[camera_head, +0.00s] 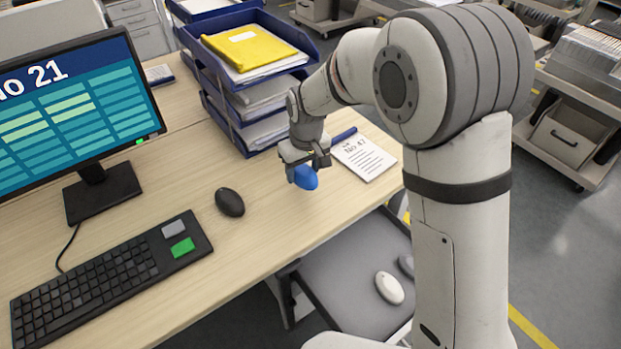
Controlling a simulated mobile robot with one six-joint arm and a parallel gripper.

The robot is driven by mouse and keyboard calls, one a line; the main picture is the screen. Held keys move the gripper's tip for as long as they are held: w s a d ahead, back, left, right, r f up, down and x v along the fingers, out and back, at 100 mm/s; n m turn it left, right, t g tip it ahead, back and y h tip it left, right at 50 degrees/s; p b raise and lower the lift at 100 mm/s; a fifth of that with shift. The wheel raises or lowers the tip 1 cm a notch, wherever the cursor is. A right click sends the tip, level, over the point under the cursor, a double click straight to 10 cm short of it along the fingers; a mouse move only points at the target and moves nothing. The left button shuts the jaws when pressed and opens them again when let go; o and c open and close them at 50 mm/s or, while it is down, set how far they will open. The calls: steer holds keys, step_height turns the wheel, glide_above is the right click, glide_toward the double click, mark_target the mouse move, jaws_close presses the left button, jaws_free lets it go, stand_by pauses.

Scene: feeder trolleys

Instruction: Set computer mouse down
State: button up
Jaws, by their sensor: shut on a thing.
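My gripper (306,162) is shut on a blue computer mouse (306,178). The mouse hangs tilted under the fingers over the right part of the wooden desk (262,228), near its front edge. I cannot tell whether it touches the desk top. A black mouse (230,202) lies on the desk to the left of my gripper. A white mouse (389,287) and a grey mouse (406,265), partly hidden by my arm, lie on a dark grey surface below the desk edge.
A blue tray stack (240,133) with papers stands behind my gripper. A paper marked No 47 (366,160) and a blue pen (343,136) lie close right. A black keyboard (100,275) and a monitor (75,110) fill the left. The desk between black mouse and front edge is bare.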

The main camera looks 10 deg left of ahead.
mark_target(305, 192)
steer(key=shift+w+d+f, duration=0.15)
steer(key=shift+f, duration=2.45)
steer(key=o, duration=1)
steer(key=shift+r, duration=0.1)
steer(key=r, duration=0.7)
steer(key=s+d+r, duration=0.1)
steer(key=r, duration=0.3)
steer(key=shift+r+p, duration=0.3)
steer(key=shift+r, duration=0.05)
steer(key=shift+d+r, duration=0.15)
steer(key=shift+r, duration=0.05)
